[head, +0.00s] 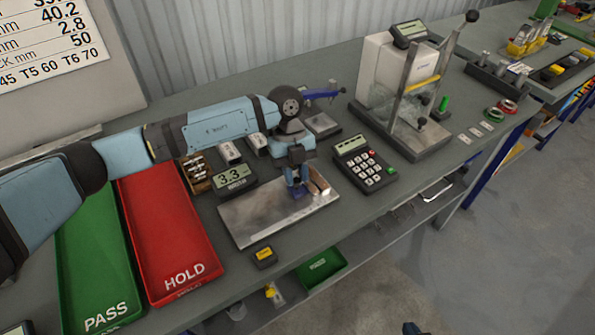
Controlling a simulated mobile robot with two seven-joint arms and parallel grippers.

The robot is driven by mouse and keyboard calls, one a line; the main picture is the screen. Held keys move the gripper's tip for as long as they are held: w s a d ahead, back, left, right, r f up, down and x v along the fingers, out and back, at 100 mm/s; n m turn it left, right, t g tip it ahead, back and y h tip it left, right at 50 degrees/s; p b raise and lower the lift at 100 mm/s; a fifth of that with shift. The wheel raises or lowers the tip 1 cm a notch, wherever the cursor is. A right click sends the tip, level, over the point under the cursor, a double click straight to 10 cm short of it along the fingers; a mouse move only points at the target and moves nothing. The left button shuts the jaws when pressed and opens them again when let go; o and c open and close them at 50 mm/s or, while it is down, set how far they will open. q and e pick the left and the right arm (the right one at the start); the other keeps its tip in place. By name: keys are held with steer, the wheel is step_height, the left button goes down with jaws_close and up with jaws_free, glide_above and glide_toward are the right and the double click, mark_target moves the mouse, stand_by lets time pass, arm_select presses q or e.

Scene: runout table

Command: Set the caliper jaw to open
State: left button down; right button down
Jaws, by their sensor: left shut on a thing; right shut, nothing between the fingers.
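My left arm reaches across the bench from the left. My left gripper (297,186) points down at the right part of a flat steel plate (252,222), with its blue fingers close together. It is shut on a small part that looks like the caliper jaw; the fingers and wrist hide most of it. A brownish, shiny piece (319,184) shows just right of the fingers. A dark display box (234,180) reading 3.3 stands at the plate's back left. Only a dark tip of my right gripper (412,328) shows at the bottom edge, shut and away from the bench.
A green PASS tray (88,245) and red HOLD tray (165,235) lie at left. A keypad unit (364,165) stands right of the plate. A small yellow-topped block (264,256) sits near the front edge.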

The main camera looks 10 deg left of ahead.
arm_select(q)
steer(key=s+a+p, duration=0.2)
steer(key=s+a, duration=0.4)
steer(key=shift+s+a+r+p, duration=0.1)
steer(key=shift+s+a+p, duration=0.25)
steer(key=shift+s+a, duration=0.15)
steer(key=shift+a, duration=0.05)
steer(key=shift+d, duration=0.1)
steer(key=c, duration=0.9)
jaws_free()
steer(key=shift+c, duration=0.2)
steer(key=shift+s+a, duration=0.15)
steer(key=shift+a, duration=0.05)
steer(key=shift+w+r, duration=0.3)
steer(key=shift+r, duration=0.05)
steer(key=b+v, duration=0.1)
steer(key=v, duration=1.1)
steer(key=shift+r, duration=0.45)
